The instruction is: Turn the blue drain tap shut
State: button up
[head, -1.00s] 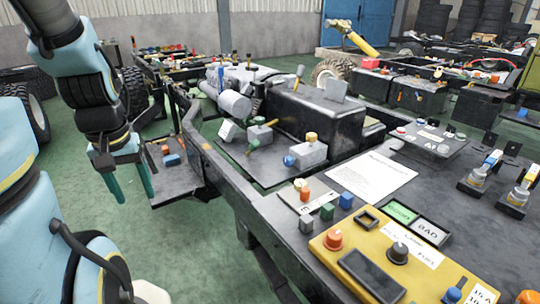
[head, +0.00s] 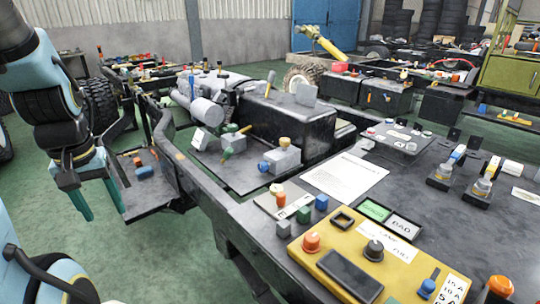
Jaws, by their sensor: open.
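Several blue parts show, and I cannot tell for certain which is the drain tap. A small blue fitting (head: 144,172) lies on the low dark side tray (head: 148,197) at the left. A round blue knob (head: 264,166) is on the side of a grey block (head: 283,158) with a yellow cap, on the chassis.
A black frame rail (head: 190,168) runs between the side tray and the chassis deck. A dark bench (head: 470,225) with knobs, small blocks and a paper sheet (head: 345,176) fills the right. The green floor (head: 165,255) is clear at lower left.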

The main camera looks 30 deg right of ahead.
aim_at(263, 166)
jog(key=i+z, duration=0.1)
jog(key=i, duration=1)
